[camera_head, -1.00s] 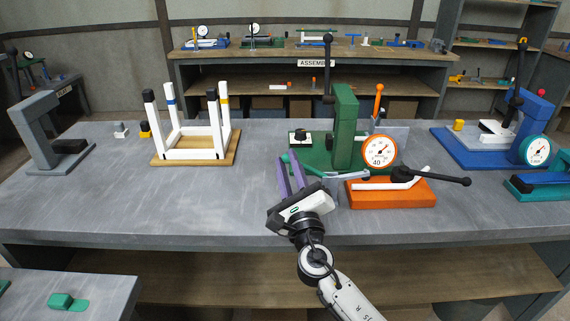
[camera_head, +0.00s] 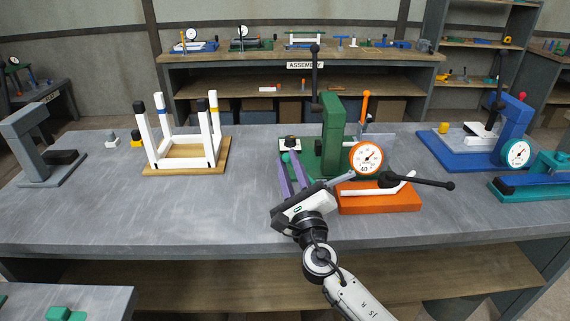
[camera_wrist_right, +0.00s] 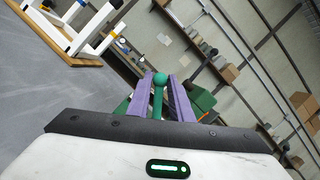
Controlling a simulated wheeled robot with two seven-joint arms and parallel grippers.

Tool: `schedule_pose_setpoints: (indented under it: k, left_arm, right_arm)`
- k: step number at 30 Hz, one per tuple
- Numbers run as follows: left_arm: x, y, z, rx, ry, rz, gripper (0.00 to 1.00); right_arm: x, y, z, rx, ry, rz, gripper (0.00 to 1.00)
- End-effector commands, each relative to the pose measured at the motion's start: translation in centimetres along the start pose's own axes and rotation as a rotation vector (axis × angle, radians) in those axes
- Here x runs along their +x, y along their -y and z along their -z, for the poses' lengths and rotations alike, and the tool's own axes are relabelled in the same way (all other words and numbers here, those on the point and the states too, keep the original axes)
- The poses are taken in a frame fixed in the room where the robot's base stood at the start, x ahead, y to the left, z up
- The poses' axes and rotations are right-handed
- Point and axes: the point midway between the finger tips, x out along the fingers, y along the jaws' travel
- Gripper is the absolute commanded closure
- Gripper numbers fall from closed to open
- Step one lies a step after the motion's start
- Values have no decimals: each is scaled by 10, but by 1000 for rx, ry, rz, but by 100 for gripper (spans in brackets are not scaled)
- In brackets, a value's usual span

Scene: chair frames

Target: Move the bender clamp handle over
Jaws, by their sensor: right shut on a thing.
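A thin green handle with a round green ball end (camera_head: 285,157) is beside the green press base. My right gripper (camera_head: 290,164), with purple fingers, is shut on it. In the right wrist view the green ball (camera_wrist_right: 161,79) and rod (camera_wrist_right: 157,103) sit between the two fingers (camera_wrist_right: 165,98). The orange bender base (camera_head: 378,199) is to the right of the gripper, with a bent white tube and a black lever (camera_head: 420,181) pointing right. Where the green handle joins its fixture is hidden by the gripper. My left gripper is out of view.
The green press (camera_head: 333,135) stands behind the gripper, and a dial gauge (camera_head: 366,158) is close on the right. A white-legged chair frame (camera_head: 185,140) stands on the left. A blue fixture (camera_head: 462,155) is farther right. The bench (camera_head: 150,205) is clear at front left.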

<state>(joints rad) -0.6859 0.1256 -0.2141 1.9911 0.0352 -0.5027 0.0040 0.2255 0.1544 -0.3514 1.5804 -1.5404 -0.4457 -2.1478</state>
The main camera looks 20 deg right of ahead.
Motion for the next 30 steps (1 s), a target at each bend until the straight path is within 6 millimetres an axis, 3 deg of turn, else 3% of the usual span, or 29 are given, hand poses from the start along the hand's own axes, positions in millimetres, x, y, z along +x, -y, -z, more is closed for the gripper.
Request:
schedule_pose_setpoints:
  k: [10, 23, 30]
  left_arm:
    - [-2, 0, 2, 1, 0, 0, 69]
    - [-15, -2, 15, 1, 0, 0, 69]
    - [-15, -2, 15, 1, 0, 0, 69]
  right_arm:
    - [1, 5, 0, -2, 0, 5, 93]
    - [0, 33, 2, -2, 0, 4, 93]
    - [0, 34, 4, -1, 1, 4, 93]
